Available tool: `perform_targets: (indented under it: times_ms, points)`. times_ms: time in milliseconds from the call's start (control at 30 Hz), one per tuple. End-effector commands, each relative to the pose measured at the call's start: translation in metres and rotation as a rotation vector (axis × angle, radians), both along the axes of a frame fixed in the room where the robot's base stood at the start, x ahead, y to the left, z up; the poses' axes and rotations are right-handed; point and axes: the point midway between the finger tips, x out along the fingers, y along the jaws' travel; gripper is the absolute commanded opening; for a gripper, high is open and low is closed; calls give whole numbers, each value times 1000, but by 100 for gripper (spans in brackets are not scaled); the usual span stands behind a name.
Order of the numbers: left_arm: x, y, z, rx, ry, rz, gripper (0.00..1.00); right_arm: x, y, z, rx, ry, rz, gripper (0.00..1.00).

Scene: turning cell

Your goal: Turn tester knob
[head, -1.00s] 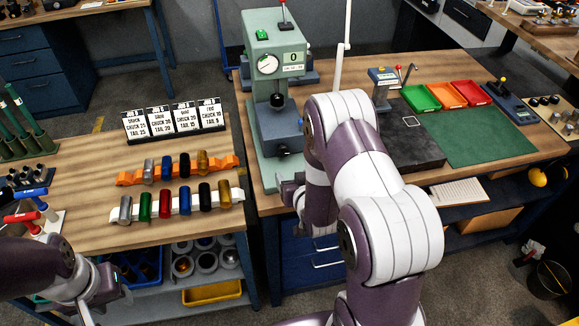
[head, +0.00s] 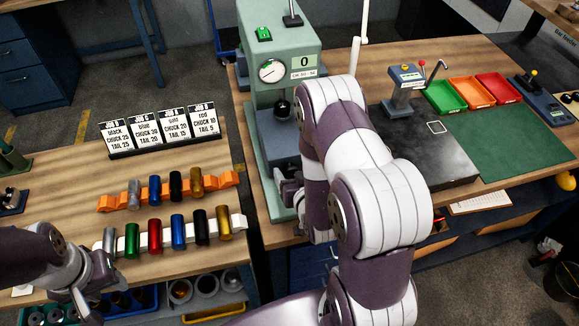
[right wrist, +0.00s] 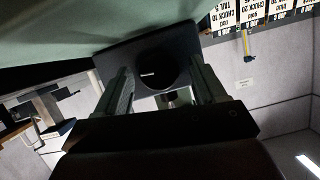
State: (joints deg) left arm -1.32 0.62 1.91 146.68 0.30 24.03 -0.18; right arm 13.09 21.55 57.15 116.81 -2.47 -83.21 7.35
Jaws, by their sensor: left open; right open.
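The tester (head: 275,52) is a tall green machine with a round dial and a small display reading 0. A dark block (head: 278,130) sits low on its front. In the right wrist view, a round black knob (right wrist: 160,69) with a short white mark is on a dark face. My right gripper (right wrist: 163,88) is open, with one finger on each side of the knob; I cannot tell whether they touch it. In the head view the right gripper (head: 290,188) is at the tester's lower front, partly covered by my arm. My left gripper (head: 82,300) is open and empty at lower left.
Coloured cylinders lie on an orange rack (head: 112,201) and a white rack (head: 238,222) on the left bench. Job cards (head: 160,130) stand behind them. Right of the tester are a dark plate (head: 455,160), a green mat (head: 520,145) and coloured trays (head: 445,97).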

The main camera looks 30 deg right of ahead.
Motion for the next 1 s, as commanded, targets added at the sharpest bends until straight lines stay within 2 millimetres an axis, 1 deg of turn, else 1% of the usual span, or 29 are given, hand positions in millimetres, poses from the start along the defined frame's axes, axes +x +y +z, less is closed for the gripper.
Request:
perform_targets:
  times_ms: [167,200,267,300,367,500,633,733,1000]
  points:
    - [0,0,0,0,0,0,43,0,0,0,0,0,0,70]
    - [0,0,0,0,0,0,43,0,0,0,0,0,0,67]
    - [0,0,0,0,0,0,43,0,0,0,0,0,0,47]
    - [0,0,0,0,0,0,43,0,0,0,0,0,0,34]
    - [0,0,0,0,0,0,43,0,0,0,0,0,-1,16]
    - [0,0,-2,0,0,0,43,0,-1,-1,22,-6,-2,16]
    - [0,0,-12,0,0,0,43,0,-4,-3,182,-46,-4,16]
    - [0,0,-14,0,0,0,43,-1,-4,-3,272,-66,-3,16]
    - [0,0,-13,0,0,0,43,-1,-3,-1,291,-68,0,16]
